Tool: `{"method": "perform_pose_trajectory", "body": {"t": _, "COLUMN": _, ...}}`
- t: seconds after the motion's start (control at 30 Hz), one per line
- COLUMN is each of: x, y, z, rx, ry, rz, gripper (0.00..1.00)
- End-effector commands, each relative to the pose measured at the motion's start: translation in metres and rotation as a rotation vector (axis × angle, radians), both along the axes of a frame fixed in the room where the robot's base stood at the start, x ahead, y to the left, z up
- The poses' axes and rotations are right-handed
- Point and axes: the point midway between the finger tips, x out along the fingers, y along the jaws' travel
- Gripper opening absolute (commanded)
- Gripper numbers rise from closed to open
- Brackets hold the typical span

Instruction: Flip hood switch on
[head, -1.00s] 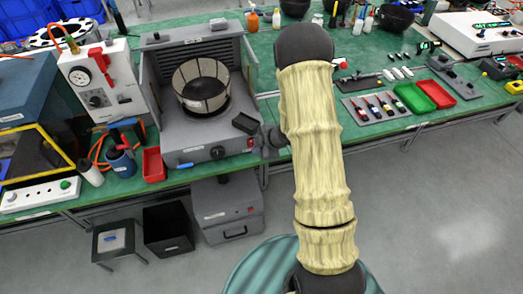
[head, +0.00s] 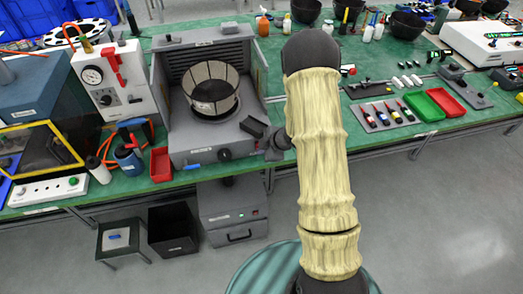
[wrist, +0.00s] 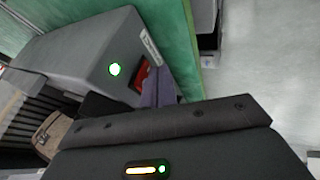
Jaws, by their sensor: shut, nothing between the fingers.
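The hood (head: 195,142) is a grey, open-fronted box on the green bench, with a mesh bowl inside and a knob on its front panel. In the wrist view, the hood's grey casing (wrist: 85,50) carries a lit green lamp (wrist: 115,69). A red switch (wrist: 141,80) shows beside the lamp, partly hidden by my gripper. My gripper (wrist: 160,92) is shut and empty, its fingertips close against the switch; contact cannot be made out. In the head view my gripper (head: 274,146) is at the hood's front right corner, largely hidden by my arm.
A grey box (head: 232,210) with a small green light stands under the bench beside a black bin (head: 172,230). A red tray (head: 160,164) and a blue bottle (head: 128,160) stand left of the hood.

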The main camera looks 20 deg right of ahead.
Motion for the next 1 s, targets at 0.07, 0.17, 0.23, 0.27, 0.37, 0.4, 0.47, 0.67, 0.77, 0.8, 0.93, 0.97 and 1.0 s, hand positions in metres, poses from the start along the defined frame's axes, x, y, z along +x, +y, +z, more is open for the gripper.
{"method": "perform_pose_trajectory", "body": {"t": 0.07, "x": 0.000, "y": -0.002, "z": 0.004, "rx": 0.000, "ry": 0.000, "rz": -0.004, "gripper": 0.00}}
{"method": "perform_pose_trajectory", "body": {"t": 0.17, "x": 0.000, "y": -0.003, "z": 0.009, "rx": -0.001, "ry": 0.000, "rz": -0.005, "gripper": 0.00}}
{"method": "perform_pose_trajectory", "body": {"t": 0.23, "x": 0.000, "y": -0.003, "z": 0.012, "rx": -0.001, "ry": 0.000, "rz": -0.005, "gripper": 0.00}}
{"method": "perform_pose_trajectory", "body": {"t": 0.27, "x": 0.000, "y": -0.003, "z": 0.013, "rx": -0.001, "ry": 0.000, "rz": -0.005, "gripper": 0.00}}
{"method": "perform_pose_trajectory", "body": {"t": 0.37, "x": 0.000, "y": -0.003, "z": 0.016, "rx": -0.001, "ry": 0.000, "rz": -0.005, "gripper": 0.00}}
{"method": "perform_pose_trajectory", "body": {"t": 0.4, "x": 0.000, "y": -0.003, "z": 0.016, "rx": -0.001, "ry": 0.000, "rz": -0.005, "gripper": 0.00}}
{"method": "perform_pose_trajectory", "body": {"t": 0.47, "x": 0.000, "y": -0.003, "z": 0.016, "rx": -0.001, "ry": 0.000, "rz": -0.005, "gripper": 0.00}}
{"method": "perform_pose_trajectory", "body": {"t": 0.67, "x": 0.000, "y": 0.000, "z": 0.015, "rx": -0.001, "ry": 0.000, "rz": 0.000, "gripper": 0.00}}
{"method": "perform_pose_trajectory", "body": {"t": 0.77, "x": -0.001, "y": 0.000, "z": 0.015, "rx": 0.000, "ry": 0.000, "rz": 0.000, "gripper": 0.00}}
{"method": "perform_pose_trajectory", "body": {"t": 0.8, "x": -0.002, "y": 0.001, "z": 0.014, "rx": 0.000, "ry": 0.001, "rz": 0.001, "gripper": 0.00}}
{"method": "perform_pose_trajectory", "body": {"t": 0.93, "x": -0.011, "y": 0.001, "z": 0.011, "rx": 0.000, "ry": 0.001, "rz": 0.001, "gripper": 0.00}}
{"method": "perform_pose_trajectory", "body": {"t": 0.97, "x": -0.014, "y": 0.001, "z": 0.010, "rx": 0.000, "ry": 0.001, "rz": 0.000, "gripper": 0.00}}
{"method": "perform_pose_trajectory", "body": {"t": 1.0, "x": -0.018, "y": 0.001, "z": 0.009, "rx": 0.000, "ry": 0.000, "rz": -0.001, "gripper": 0.00}}
